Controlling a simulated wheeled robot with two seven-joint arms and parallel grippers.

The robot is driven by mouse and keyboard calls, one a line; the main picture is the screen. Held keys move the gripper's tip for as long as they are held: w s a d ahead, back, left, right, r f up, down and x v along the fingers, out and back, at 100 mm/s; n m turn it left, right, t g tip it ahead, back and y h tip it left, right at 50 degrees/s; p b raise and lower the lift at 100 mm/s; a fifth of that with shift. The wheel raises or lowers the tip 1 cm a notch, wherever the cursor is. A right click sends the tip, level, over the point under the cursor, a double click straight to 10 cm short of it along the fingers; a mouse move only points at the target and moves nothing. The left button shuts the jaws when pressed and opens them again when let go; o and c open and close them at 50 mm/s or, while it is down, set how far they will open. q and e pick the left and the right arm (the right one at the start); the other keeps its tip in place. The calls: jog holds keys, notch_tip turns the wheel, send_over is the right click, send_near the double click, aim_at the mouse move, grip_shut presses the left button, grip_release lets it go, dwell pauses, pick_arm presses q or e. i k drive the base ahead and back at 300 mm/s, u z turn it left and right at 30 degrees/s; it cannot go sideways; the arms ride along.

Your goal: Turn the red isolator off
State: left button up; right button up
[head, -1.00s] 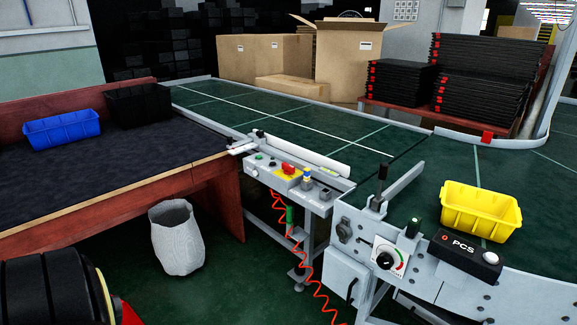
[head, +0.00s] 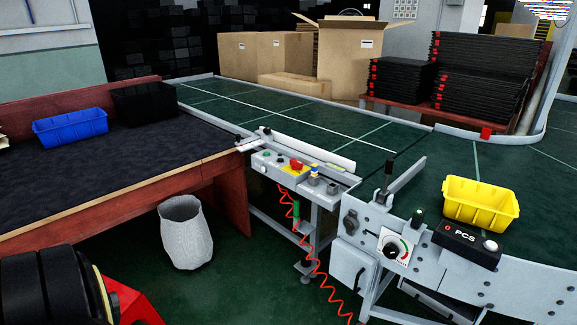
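Neither of my grippers shows in the head view.
A dark table (head: 105,170) with a blue bin (head: 70,127) and a black bin (head: 142,103) stands left. A yellow bin (head: 480,203) sits on the conveyor (head: 290,108).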

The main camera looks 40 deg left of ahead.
aim_at(297, 165)
jog(key=u, duration=1.55)
jog(key=i, duration=1.6)
jog(key=u, duration=0.25)
